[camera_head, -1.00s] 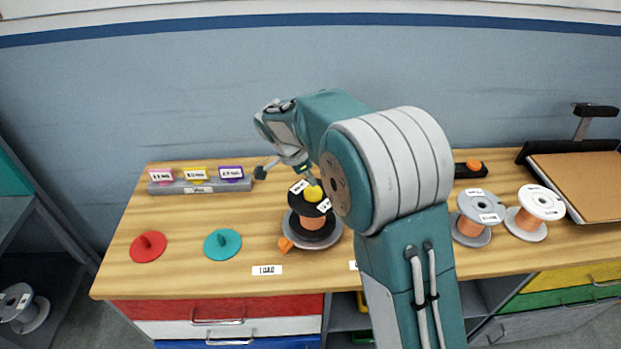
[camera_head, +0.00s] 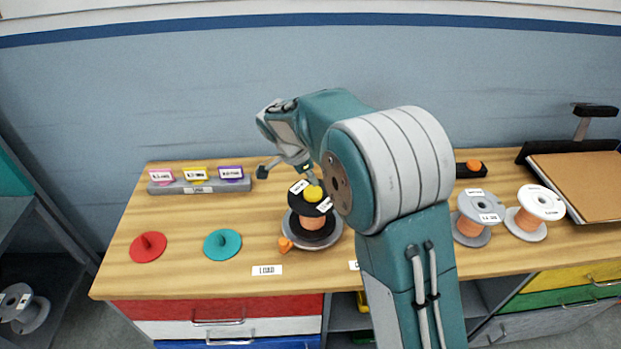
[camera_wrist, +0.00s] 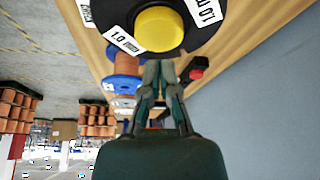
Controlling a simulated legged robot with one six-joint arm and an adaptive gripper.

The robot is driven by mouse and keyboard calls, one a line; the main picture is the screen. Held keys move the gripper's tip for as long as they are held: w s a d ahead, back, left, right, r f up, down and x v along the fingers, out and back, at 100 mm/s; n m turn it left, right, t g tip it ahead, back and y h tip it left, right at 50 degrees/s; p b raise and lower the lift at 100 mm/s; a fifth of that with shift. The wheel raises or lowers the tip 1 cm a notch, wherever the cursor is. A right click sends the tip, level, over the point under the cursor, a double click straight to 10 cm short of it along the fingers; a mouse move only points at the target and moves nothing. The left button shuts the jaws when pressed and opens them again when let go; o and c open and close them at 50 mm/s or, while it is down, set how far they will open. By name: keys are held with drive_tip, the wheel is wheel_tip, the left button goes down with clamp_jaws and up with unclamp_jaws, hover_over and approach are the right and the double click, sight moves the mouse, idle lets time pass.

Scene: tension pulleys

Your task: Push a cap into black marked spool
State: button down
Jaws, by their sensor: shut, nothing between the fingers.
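The black marked spool (camera_head: 322,207) stands upright on a dark round base at the middle of the table, with white labels on its top and orange wire on its core. A yellow cap (camera_head: 313,193) sits at the centre of its top. In the wrist view the yellow cap (camera_wrist: 159,28) is close, at the centre of the black flange (camera_wrist: 125,12). My gripper (camera_wrist: 161,66) is shut and empty, its fingertips right by the near edge of the yellow cap; I cannot tell whether they touch. In the head view my arm partly hides the gripper.
A red cap (camera_head: 148,247) and a teal cap (camera_head: 222,244) lie left on the table. A grey rack (camera_head: 198,187) with coloured tags stands behind them. Two grey-and-white spools (camera_head: 478,217) (camera_head: 537,212) stand at right. A small orange piece (camera_head: 286,244) is beside the base.

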drive_tip(key=shift+f, duration=1.3)
idle(0.9)
drive_tip(key=shift+r, duration=3.55)
drive_tip(key=shift+s+d+r, duration=0.15)
drive_tip(key=shift+r, duration=0.1)
drive_tip(key=s+d+r+n+t+y, duration=0.1)
drive_tip(key=s+d+r+n, duration=0.35)
drive_tip(key=s, duration=0.25)
drive_tip(key=s+d+r+n+t+y, duration=0.1)
drive_tip(key=s+d+r+n+y, duration=0.15)
drive_tip(key=s+r, duration=0.35)
drive_tip(key=s+d+f+n+t, duration=0.1)
drive_tip(key=s+n, duration=0.3)
drive_tip(key=s, duration=0.4)
drive_tip(key=s+d+f+n+t, duration=0.1)
drive_tip(key=s+n, duration=0.3)
drive_tip(key=s, duration=0.4)
drive_tip(key=shift+s+d+f+y, duration=0.35)
drive_tip(key=shift+d+f, duration=0.1)
drive_tip(key=shift+d, duration=0.45)
